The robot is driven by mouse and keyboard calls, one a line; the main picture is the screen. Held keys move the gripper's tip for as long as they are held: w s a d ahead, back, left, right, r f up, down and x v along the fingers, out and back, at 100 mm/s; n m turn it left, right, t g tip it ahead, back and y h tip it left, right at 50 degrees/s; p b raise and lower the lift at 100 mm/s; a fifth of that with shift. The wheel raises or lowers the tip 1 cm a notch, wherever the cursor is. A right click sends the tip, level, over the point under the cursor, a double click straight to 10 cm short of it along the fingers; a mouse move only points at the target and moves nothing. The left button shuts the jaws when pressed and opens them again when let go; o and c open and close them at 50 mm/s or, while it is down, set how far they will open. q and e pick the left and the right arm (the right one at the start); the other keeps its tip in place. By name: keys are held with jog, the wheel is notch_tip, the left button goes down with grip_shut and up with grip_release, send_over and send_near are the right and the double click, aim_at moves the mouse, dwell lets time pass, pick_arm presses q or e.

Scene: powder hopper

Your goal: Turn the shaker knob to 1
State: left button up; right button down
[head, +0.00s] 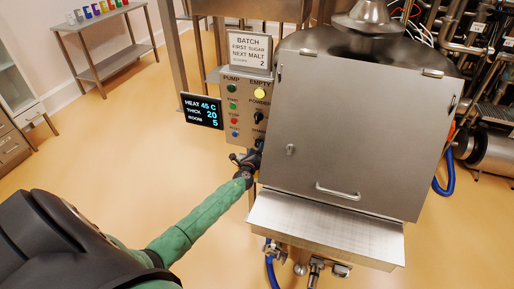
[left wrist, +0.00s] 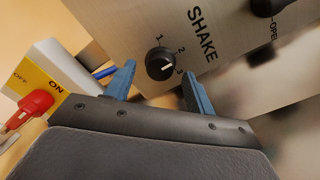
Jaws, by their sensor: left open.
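The shaker knob (left wrist: 160,63) is a round black dial on the steel panel under the word SHAKE, with 1, 2 and 3 around it. Its short white mark seems to point to the 2 side, not at 1; the exact setting is hard to tell. My left gripper (left wrist: 159,76) is open, with one blue finger on each side of the knob and a visible gap to it. In the head view my left gripper (head: 250,160) is at the bottom of the control panel (head: 243,100) and largely hides the knob. My right gripper is out of view.
A red switch (left wrist: 35,103) on a yellow ON/OFF plate is left of the gripper. Another black knob (left wrist: 268,5) sits at the upper right. The steel hopper cabinet (head: 350,120) stands right of the panel, and a display (head: 202,111) juts out left.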

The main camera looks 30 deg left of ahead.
pick_arm(q)
jog(key=shift+x, duration=0.85)
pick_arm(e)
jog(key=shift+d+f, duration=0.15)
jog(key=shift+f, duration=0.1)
pick_arm(q)
jog(key=c, duration=1)
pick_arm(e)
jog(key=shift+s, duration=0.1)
pick_arm(q)
jog(key=shift+o, duration=0.2)
jog(key=shift+a+n+h+b, duration=0.1)
jog(key=shift+n+h+b, duration=0.2)
jog(key=shift+n+b, duration=4.1)
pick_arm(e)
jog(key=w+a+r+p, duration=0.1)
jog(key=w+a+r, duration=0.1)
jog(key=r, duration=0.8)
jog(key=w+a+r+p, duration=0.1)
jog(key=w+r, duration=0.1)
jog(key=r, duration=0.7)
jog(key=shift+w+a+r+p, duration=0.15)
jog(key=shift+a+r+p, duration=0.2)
pick_arm(q)
jog(key=n, duration=0.3)
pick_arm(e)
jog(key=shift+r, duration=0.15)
